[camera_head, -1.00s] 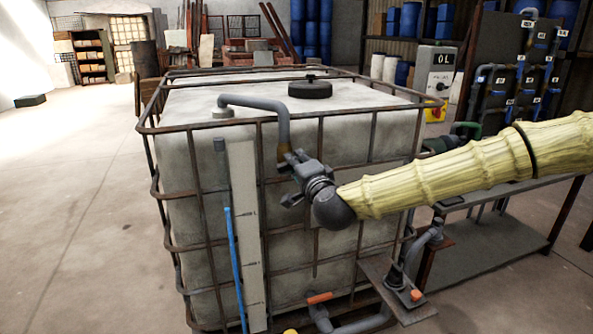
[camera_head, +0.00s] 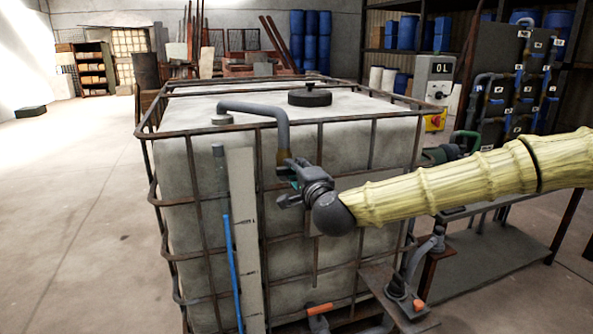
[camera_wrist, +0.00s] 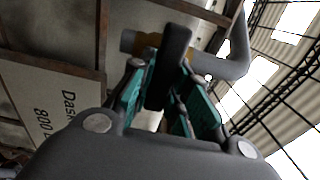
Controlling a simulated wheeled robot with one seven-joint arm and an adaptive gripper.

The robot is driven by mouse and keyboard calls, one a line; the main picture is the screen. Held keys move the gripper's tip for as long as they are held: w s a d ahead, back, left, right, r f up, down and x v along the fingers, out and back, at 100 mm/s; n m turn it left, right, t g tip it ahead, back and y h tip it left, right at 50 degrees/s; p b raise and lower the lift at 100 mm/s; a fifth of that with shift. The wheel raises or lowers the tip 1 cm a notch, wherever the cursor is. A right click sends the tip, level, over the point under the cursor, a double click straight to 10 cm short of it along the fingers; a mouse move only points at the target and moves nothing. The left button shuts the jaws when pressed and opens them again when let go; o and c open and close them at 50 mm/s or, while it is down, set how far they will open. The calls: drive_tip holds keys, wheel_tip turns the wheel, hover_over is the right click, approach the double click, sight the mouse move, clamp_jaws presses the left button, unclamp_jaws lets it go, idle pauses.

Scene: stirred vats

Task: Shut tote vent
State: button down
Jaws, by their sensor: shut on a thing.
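The caged white tote (camera_head: 345,150) stands in front of me. Its grey vent pipe (camera_head: 281,122) rises from the top at the left, runs right and bends down over the near side to a brass-coloured valve body (camera_head: 283,157). My gripper (camera_head: 287,186) is at that valve, in front of the tote's near face. In the wrist view its teal fingers (camera_wrist: 165,88) are shut on a dark valve handle (camera_wrist: 174,50) between them. The brass body (camera_wrist: 150,42) and grey pipe (camera_wrist: 239,50) show behind the handle. The handle is mostly hidden in the head view.
Rusty cage bars (camera_head: 208,250) surround the tote. A black lid (camera_head: 310,95) sits on top. An orange-handled outlet valve (camera_head: 318,309) is low in front. A bench (camera_head: 480,262) and a switch box (camera_head: 434,78) stand to the right. The floor at left (camera_head: 70,210) is clear.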

drive_tip(key=c, duration=1.3)
unclamp_jaws()
drive_tip(key=shift+d, duration=0.1)
drive_tip(key=shift+c, duration=0.2)
drive_tip(key=v, duration=1.2)
